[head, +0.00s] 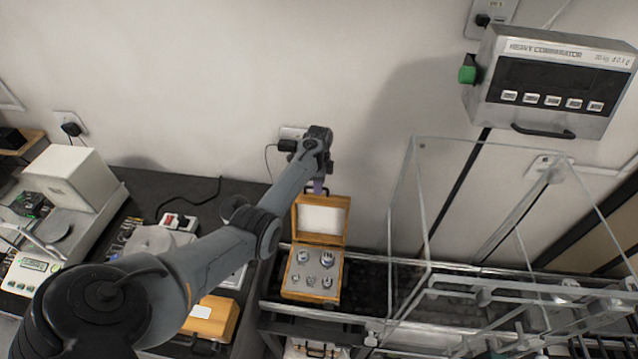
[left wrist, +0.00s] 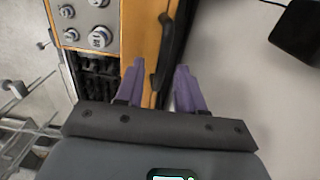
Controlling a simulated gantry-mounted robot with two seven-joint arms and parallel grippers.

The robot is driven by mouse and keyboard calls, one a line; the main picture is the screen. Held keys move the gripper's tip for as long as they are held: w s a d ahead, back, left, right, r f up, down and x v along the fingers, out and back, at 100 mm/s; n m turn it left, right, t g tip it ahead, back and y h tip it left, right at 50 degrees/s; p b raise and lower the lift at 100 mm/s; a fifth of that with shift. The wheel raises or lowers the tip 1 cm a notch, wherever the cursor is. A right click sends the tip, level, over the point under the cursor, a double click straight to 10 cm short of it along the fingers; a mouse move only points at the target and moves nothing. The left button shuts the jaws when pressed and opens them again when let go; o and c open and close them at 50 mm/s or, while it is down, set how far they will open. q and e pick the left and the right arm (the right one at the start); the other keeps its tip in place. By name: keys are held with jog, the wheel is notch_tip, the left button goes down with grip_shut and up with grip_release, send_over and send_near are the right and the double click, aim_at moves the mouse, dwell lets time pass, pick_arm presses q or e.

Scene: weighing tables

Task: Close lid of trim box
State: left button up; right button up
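The trim box (head: 288,287) is a wooden box with several metal weights in a grey insert. Its lid (head: 320,218) stands raised at the back, showing a white inner panel. My left gripper (head: 318,187) is at the lid's top edge. In the left wrist view, the purple fingers of my left gripper (left wrist: 158,85) are spread apart, with the lid's wooden edge (left wrist: 146,40) running between them. Whether a finger touches the lid is unclear. My right gripper is not in view.
A second, shut wooden case (head: 211,318) sits to the left, partly behind my arm. A clear enclosure (head: 425,200) stands right of the box. A wall-mounted comparator display (head: 550,80) hangs above. A wall plug (head: 287,145) is behind my wrist.

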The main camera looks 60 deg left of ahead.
pick_arm(q)
grip_shut()
dwell(0.3)
